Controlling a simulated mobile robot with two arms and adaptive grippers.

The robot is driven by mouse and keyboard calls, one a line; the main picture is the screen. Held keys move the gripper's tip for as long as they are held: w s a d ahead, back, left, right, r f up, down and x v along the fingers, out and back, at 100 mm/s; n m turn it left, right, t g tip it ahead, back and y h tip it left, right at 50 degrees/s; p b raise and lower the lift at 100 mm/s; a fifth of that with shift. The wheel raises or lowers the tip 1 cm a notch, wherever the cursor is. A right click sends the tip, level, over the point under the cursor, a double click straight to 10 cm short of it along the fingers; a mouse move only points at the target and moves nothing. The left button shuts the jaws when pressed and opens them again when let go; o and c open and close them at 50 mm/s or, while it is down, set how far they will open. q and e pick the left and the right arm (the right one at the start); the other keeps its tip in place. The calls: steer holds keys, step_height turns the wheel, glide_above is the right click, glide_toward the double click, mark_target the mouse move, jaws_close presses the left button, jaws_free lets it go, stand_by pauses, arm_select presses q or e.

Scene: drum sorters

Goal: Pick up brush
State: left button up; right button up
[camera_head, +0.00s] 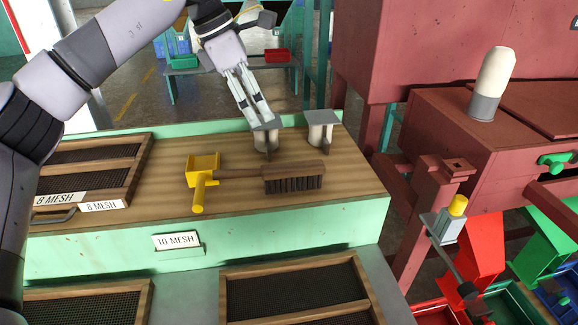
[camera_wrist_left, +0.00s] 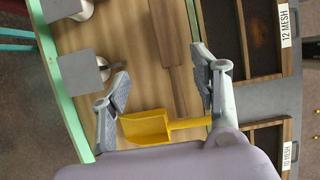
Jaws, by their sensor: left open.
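The brush lies on the wooden bench top in the head view, with a brown wooden back and dark bristles (camera_head: 293,184) toward the front. Its slim handle points left to a yellow scoop (camera_head: 203,163). In the left wrist view the brush (camera_wrist_left: 170,35) shows its flat back, with the handle running down toward the scoop (camera_wrist_left: 145,127). My left gripper (camera_head: 256,113) is open and empty, above and behind the brush. In the wrist view its fingers (camera_wrist_left: 162,85) appear on either side of the brush handle, apart from it. My right gripper is not in view.
Two pale posts with grey plates (camera_head: 322,117) stand at the bench's back edge, one close to my left fingertips. Mesh screens (camera_head: 85,180) lie left on the bench. A red machine (camera_head: 430,120) stands right. Bare wood (camera_head: 240,220) is free in front of the brush.

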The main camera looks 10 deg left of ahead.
arm_select(q)
glide_toward(290, 166)
steer(key=x, duration=0.1)
steer(key=p+x, duration=0.1)
steer(key=x, duration=0.2)
steer(key=shift+w+a+p, duration=0.2)
steer(key=shift+w+p, duration=0.05)
steer(key=shift+p, duration=0.1)
steer(key=shift+d+f, duration=0.25)
steer(key=shift+f, duration=0.15)
steer(key=x, duration=0.1)
steer(key=p+x, duration=0.2)
steer(key=x, duration=0.1)
steer(key=shift+s+d, duration=0.25)
steer(key=shift+w+d+f, duration=0.1)
steer(key=shift+d+f, duration=0.05)
steer(key=shift+f, duration=0.4)
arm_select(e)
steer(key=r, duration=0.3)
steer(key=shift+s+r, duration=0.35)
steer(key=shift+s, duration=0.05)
arm_select(q)
steer(key=shift+c, duration=0.6)
jaws_close()
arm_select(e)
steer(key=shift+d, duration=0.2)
